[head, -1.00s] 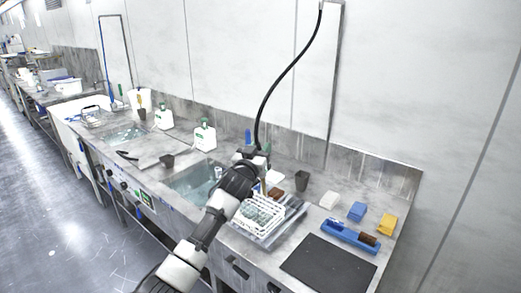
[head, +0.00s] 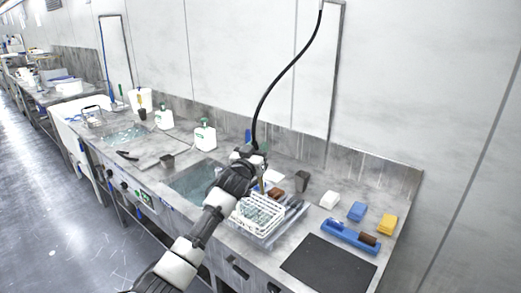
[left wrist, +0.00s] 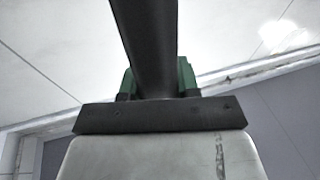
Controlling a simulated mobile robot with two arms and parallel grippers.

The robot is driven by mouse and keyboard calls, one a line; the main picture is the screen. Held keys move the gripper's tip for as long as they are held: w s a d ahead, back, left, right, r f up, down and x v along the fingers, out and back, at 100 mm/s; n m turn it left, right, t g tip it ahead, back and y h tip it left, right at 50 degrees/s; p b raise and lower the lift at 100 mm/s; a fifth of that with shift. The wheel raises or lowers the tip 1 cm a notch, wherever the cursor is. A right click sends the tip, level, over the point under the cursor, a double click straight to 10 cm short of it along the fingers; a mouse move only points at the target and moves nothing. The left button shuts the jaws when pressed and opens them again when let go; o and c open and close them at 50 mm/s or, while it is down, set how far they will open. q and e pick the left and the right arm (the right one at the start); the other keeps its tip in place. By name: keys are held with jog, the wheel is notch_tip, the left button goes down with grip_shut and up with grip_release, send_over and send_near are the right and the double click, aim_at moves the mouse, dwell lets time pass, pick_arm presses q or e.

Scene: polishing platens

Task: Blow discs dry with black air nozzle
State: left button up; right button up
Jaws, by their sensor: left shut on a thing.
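My left gripper (head: 254,155) is shut on the black air nozzle, high over the bench beside the sink. The nozzle itself is mostly hidden by my gripper in the head view. Its black hose (head: 285,70) runs up the wall from the gripper. In the left wrist view the dark nozzle or hose (left wrist: 150,45) stands between the green finger pads. A white wire rack (head: 262,228) holds several pale discs (head: 258,211) and stands on a metal tray (head: 292,217), below and near my gripper. My right gripper is not in view.
A water-filled sink (head: 190,184) lies left of the rack. A dark cup (head: 302,181), a blue holder (head: 350,237), a yellow block (head: 386,224) and a black mat (head: 328,268) lie to the right. White bottles (head: 205,137) stand behind the sink.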

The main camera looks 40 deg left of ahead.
pick_arm(q)
jog(key=a, duration=0.5)
jog(key=shift+w+a, duration=0.2)
dwell(1.2)
jog(key=a, duration=0.6)
jog(key=shift+w+a, duration=0.2)
jog(key=shift+w, duration=0.05)
dwell(1.2)
jog(key=shift+r, duration=0.1)
